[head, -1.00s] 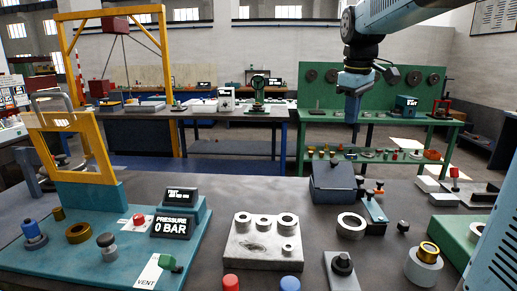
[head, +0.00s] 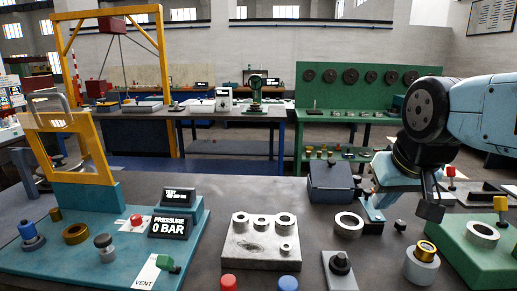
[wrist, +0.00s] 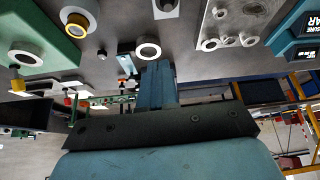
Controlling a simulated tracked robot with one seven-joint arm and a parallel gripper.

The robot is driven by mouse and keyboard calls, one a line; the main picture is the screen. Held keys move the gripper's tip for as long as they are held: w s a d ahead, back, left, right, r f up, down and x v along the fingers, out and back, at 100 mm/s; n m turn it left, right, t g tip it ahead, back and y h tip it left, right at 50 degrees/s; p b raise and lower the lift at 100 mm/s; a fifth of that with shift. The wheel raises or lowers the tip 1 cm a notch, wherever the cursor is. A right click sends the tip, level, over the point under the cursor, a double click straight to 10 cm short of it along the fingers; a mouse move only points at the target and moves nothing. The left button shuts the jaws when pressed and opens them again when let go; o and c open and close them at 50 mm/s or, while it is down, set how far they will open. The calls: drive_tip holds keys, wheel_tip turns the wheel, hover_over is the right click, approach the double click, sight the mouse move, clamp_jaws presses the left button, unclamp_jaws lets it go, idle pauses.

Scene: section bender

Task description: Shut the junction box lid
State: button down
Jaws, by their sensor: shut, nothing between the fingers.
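The junction box seems to be the dark blue-grey box (head: 333,194) right of centre on the near bench in the head view. Its upper face looks like a sloping panel, but I cannot tell how far open the lid is. My gripper (head: 375,207) is shut and empty, pointing down just right of the box, in front of a small blue plate with knobs. I cannot tell whether it touches anything. In the wrist view the blue fingers (wrist: 153,68) point up the picture, close to a white ring (wrist: 148,50). I cannot make out the box there.
A metal block with rings (head: 261,240) lies left of the box, and a white ring (head: 348,224) in front of it. A green block (head: 480,250) and a grey cylinder with a brass ring (head: 422,268) stand at the right. A teal pressure console (head: 100,245) fills the left.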

drive_tip(key=w+r+n, duration=0.4)
drive_tip(key=w+n, duration=0.1)
drive_tip(key=w, duration=0.6)
drive_tip(key=n, duration=1.2)
hover_over(331, 158)
drive_tip(key=s, duration=0.8)
drive_tip(key=f, duration=0.2)
drive_tip(key=x, duration=1.3)
drive_tip(key=shift+s+f, duration=0.1)
drive_tip(key=shift+f, duration=0.15)
drive_tip(key=shift+w+d+f+g, duration=0.1)
drive_tip(key=shift+w+f+g, duration=0.4)
drive_tip(key=shift+w+g, duration=0.25)
drive_tip(key=shift+w+d+f+g, duration=0.1)
drive_tip(key=shift+w+f+g, duration=0.35)
drive_tip(key=shift+w+g, duration=0.25)
drive_tip(key=shift+w+f, duration=0.75)
drive_tip(key=shift+f, duration=0.15)
